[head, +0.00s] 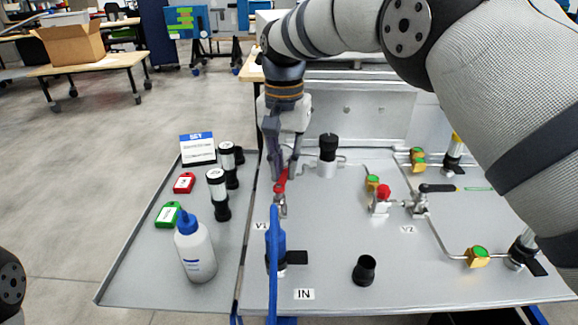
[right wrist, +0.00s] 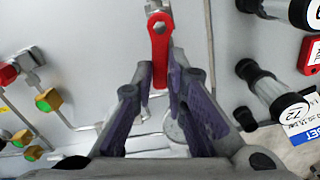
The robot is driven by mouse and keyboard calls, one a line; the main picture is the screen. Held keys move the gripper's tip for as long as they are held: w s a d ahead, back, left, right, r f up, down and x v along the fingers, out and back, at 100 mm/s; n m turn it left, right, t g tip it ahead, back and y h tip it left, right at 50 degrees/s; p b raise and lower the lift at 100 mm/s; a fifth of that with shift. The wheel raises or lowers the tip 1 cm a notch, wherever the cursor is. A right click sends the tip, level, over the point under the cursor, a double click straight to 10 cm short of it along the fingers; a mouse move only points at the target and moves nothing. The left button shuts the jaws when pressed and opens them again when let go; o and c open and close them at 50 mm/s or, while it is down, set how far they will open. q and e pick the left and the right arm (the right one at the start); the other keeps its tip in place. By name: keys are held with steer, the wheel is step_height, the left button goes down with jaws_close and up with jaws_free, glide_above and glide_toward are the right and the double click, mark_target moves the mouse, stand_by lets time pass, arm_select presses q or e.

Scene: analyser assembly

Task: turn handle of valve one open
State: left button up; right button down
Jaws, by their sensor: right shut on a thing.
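The red handle (head: 281,184) of valve one sits on its silver valve body (head: 281,206), beside the V1 label (head: 261,226) on the left part of the grey panel. It points away from me, towards the back of the panel. My right gripper (head: 285,173) reaches down from above and is shut on the handle's far end. In the right wrist view the red handle (right wrist: 160,45) runs in between the two fingertips (right wrist: 161,76). The fingers hide part of its end. My left gripper is not in view.
A blue hose (head: 274,262) rises just in front of valve one. A black-topped cylinder (head: 327,155) stands behind right. The left tray holds a white bottle (head: 196,252), vials (head: 217,192) and tags (head: 168,214).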

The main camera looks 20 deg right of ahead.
steer(key=shift+w+a+n, duration=0.1)
steer(key=shift+a+n, duration=0.15)
steer(key=shift+n, duration=0.45)
steer(key=shift+w+a+n, duration=0.1)
steer(key=shift+a+n, duration=0.1)
steer(key=shift+n, duration=0.5)
steer(key=c, duration=1.6)
jaws_free()
step_height(320, 180, up, 8)
steer(key=shift+f, duration=0.25)
steer(key=shift+f, duration=0.1)
